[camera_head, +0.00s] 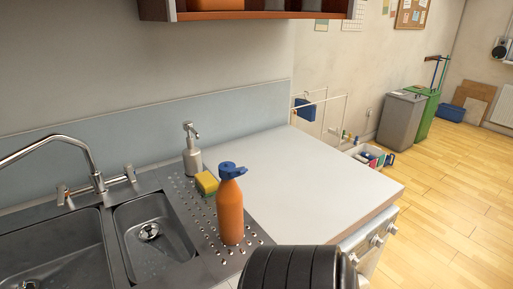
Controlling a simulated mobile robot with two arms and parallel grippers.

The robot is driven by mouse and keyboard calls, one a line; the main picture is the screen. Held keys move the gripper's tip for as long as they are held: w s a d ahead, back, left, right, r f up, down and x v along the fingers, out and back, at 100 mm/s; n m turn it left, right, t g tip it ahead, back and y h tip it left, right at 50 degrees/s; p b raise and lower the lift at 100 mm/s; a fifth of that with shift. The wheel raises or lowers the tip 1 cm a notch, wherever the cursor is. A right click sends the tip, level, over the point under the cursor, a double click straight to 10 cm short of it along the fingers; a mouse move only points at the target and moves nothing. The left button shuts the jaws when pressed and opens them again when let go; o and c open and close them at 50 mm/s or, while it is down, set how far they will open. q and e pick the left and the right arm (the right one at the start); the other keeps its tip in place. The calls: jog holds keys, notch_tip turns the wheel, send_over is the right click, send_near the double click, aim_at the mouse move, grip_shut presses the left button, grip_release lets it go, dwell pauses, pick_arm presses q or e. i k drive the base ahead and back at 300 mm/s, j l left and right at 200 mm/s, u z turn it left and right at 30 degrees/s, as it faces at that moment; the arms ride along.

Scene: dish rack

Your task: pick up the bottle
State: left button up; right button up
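The orange bottle (230,208) with a blue spray top stands upright on the perforated dark drainboard (207,262), right of the small sink basin. Neither of my grippers shows in this view. A black ribbed rounded part, which looks like a piece of my own arm, rises at the bottom edge, in front and to the right of the bottle. It is apart from the bottle in the picture.
A yellow sponge (206,183) lies just behind the bottle, and a metal soap dispenser (191,150) stands behind that. The sink (157,240) and faucet (95,175) are at left. The white counter (310,180) to the right is clear. A shelf (250,14) hangs above.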

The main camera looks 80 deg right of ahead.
aim_at(229, 196)
jog(key=z, duration=0.45)
jog(key=i+z, duration=0.1)
jog(key=z, duration=0.85)
jog(key=i+j+z, duration=0.1)
jog(key=z, duration=0.85)
jog(key=u, duration=1.75)
jog(key=z, duration=1.75)
jog(key=i+j, duration=0.05)
